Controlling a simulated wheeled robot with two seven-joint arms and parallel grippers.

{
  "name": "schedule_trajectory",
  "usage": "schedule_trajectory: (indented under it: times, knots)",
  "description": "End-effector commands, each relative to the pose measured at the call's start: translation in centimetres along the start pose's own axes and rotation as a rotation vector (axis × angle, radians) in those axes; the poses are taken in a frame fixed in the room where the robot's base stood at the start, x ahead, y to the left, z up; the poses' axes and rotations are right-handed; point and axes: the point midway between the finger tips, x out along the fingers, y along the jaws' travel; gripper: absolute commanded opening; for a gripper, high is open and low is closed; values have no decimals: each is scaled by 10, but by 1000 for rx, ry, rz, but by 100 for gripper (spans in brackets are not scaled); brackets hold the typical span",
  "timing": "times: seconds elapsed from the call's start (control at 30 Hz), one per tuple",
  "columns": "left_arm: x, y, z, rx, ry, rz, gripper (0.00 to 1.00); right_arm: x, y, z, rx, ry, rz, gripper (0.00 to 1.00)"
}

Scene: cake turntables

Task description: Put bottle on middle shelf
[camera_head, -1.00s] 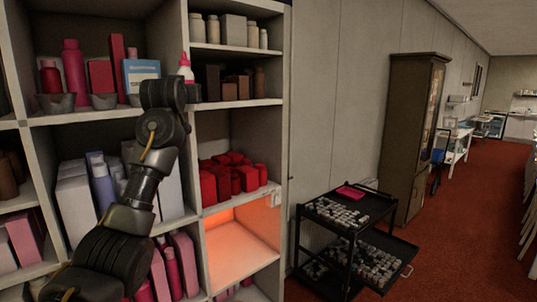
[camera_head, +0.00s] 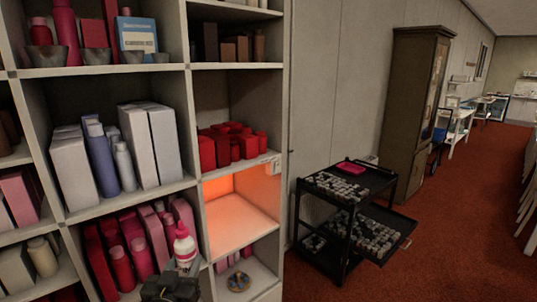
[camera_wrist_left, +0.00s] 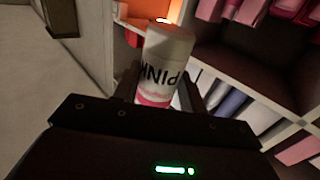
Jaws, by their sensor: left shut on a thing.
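A white bottle with a pink-red cap (camera_head: 182,248) stands roughly upright at the bottom of the head view, in front of the lower shelf of pink bottles. My left gripper (camera_head: 172,285) is shut on it from below. The shelf unit (camera_head: 190,130) has an empty compartment lit orange (camera_head: 238,212), up and right of the bottle. My right gripper is not in view.
Red containers (camera_head: 232,148) fill the compartment above the orange one. Below it, a small round item (camera_head: 238,282) sits in another compartment. White boxes (camera_head: 150,145) and pink bottles (camera_head: 140,255) fill compartments at left. A black cart (camera_head: 345,215) stands right of the shelves.

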Motion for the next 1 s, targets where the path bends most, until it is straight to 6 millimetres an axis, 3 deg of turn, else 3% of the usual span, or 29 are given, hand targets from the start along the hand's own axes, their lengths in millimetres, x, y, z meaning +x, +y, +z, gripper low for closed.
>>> schedule_trajectory:
  times: [0.1,0.3,0.83,0.93,1.0]
  knots:
    - [-39,-6,20,-2,-2,-18,16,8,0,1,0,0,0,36]
    - [-76,-14,31,-1,0,-40,16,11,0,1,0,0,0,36]
    - [-83,-16,32,0,0,-45,16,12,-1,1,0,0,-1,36]
    - [-83,-25,44,4,-2,-53,16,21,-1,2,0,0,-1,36]
    - [-82,-41,62,8,-4,-68,16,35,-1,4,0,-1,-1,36]
